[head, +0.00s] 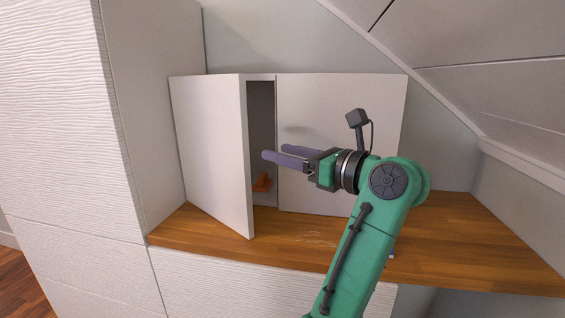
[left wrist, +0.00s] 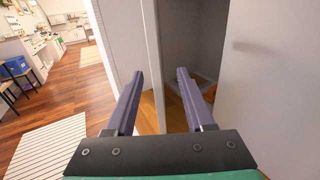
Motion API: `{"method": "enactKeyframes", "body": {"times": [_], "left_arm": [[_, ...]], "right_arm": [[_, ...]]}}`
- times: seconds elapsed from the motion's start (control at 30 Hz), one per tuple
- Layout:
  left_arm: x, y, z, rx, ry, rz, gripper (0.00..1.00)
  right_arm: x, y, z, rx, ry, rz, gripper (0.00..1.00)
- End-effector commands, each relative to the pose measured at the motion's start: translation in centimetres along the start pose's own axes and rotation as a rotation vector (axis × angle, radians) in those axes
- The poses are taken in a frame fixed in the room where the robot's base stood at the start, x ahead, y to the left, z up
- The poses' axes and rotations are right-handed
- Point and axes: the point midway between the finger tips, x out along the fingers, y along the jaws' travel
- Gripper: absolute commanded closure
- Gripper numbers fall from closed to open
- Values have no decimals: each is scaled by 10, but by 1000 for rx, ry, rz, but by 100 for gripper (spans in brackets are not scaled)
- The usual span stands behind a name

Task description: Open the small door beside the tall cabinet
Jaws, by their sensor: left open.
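The small white door (head: 212,150) beside the tall cabinet (head: 70,130) stands partly open. It swings out from its left side, and a dark gap shows to the right of its free edge. My left gripper (head: 274,155) is open and empty, with its fingers pointing left in front of the gap, just right of the door's edge. In the left wrist view the door (left wrist: 123,40) lies ahead and its edge shows between the two fingertips (left wrist: 160,74). I cannot tell whether a finger touches it. My right gripper is in neither view.
An orange object (head: 262,182) sits inside the low cabinet. A closed white panel (head: 340,110) is right of the gap. The wooden top (head: 440,240) has free room at the right, under the sloped ceiling (head: 490,60). Open floor (left wrist: 80,95) shows in the wrist view.

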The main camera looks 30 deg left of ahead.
Motion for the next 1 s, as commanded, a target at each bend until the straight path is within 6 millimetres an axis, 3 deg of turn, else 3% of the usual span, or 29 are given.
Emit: {"method": "enactKeyframes", "body": {"times": [0.17,0.5,0.67,0.9,0.93,1.0], "left_arm": [[34,1,3,3,-3,8,46],[121,1,4,7,-7,7,46],[140,0,3,7,-6,4,46],[142,0,3,7,-6,3,46],[142,0,3,7,-6,3,50],[142,0,3,7,-6,3,77]], "right_arm": [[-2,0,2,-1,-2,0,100],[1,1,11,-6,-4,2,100],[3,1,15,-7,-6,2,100],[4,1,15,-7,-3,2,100],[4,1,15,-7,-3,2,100],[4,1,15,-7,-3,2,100]]}}
